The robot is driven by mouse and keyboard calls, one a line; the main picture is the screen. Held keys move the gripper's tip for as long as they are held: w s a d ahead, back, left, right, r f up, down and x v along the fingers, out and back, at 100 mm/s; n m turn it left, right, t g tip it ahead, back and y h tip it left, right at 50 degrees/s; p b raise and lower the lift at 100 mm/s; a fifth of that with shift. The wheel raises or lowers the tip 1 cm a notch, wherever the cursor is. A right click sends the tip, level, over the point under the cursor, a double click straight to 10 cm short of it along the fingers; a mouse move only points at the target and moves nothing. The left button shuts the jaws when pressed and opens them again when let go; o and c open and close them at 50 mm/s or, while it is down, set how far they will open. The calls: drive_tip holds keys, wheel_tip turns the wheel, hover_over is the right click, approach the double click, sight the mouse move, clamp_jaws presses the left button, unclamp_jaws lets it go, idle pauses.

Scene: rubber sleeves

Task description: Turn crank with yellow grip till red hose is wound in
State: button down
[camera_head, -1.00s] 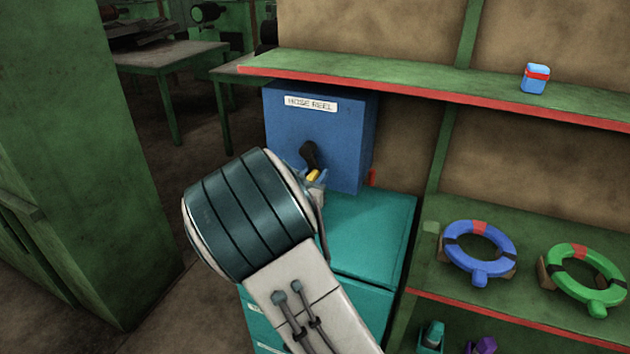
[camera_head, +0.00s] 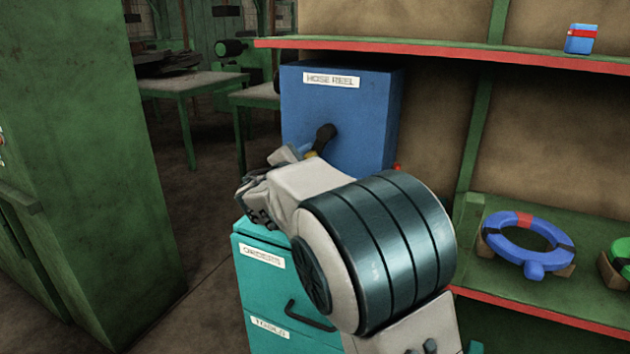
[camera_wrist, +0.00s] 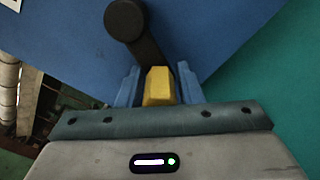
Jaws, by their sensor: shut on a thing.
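The blue hose reel box (camera_head: 355,115) with a "HOSE REEL" label stands on a teal cabinet in the head view. Its black crank (camera_head: 325,136) is on the front face, with the arm pointing down to the left. In the wrist view the crank (camera_wrist: 128,22) runs from its round hub down to the yellow grip (camera_wrist: 158,87). My gripper (camera_wrist: 158,88) has its blue fingers on either side of the yellow grip and is shut on it. In the head view only a bit of the yellow grip (camera_head: 311,154) shows. A small piece of red hose (camera_head: 397,167) shows at the box's right side.
The teal drawer cabinet (camera_head: 257,295) is under the box. A shelf with a red edge (camera_head: 480,72) runs above. A blue ring (camera_head: 515,250) lies on the lower shelf at the right. A green cabinet (camera_head: 85,160) stands at the left.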

drive_tip(key=shift+w+a+r+m+b, duration=0.15)
drive_tip(key=shift+m+b, duration=0.75)
drive_tip(key=shift+b, duration=0.15)
drive_tip(key=shift+w+a+r+m+b, duration=0.1)
drive_tip(key=shift+w+a+m+b, duration=0.05)
drive_tip(key=shift+m+b, duration=0.85)
drive_tip(key=c, duration=1.3)
unclamp_jaws()
drive_tip(key=shift+c, duration=0.2)
drive_tip(key=shift+o, duration=0.9)
drive_tip(key=shift+d+r, duration=0.1)
drive_tip(key=shift+a, duration=0.2)
drive_tip(key=shift+s+a, duration=0.35)
drive_tip(key=shift+s, duration=0.1)
drive_tip(key=v, duration=1.2)
drive_tip(key=shift+s, duration=0.35)
